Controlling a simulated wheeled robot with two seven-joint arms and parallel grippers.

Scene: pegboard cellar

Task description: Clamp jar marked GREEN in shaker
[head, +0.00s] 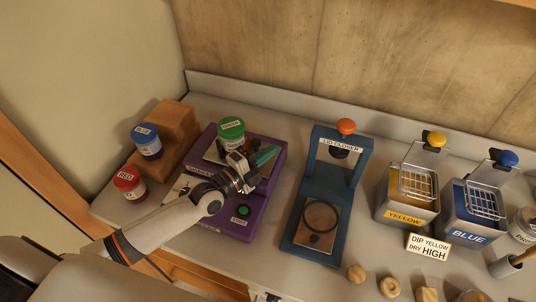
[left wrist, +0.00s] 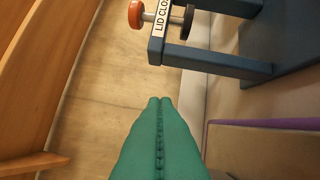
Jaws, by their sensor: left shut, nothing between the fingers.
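The jar marked GREEN (head: 231,129), with a green lid, stands upright on the purple shaker (head: 236,224). The shaker has a green button (head: 243,211) on its front part. My left gripper (head: 268,153) has teal fingers, pressed together and empty, over the shaker's right side, just to the right of and in front of the jar. The shut fingers (left wrist: 160,125) also fill the bottom middle of the left wrist view, with the shaker's purple edge (left wrist: 265,123) at right. My gripper and wrist hide the clamp area and the jar's lower part, so I cannot tell whether the clamp holds it. My right gripper is out of view.
A blue jar (head: 147,140) stands on a wooden step (head: 178,127) at left, and a red jar (head: 129,183) in front of it. The blue lid closer (head: 312,190) stands close to the right. Yellow (head: 405,205) and blue (head: 470,222) dip tanks stand further right.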

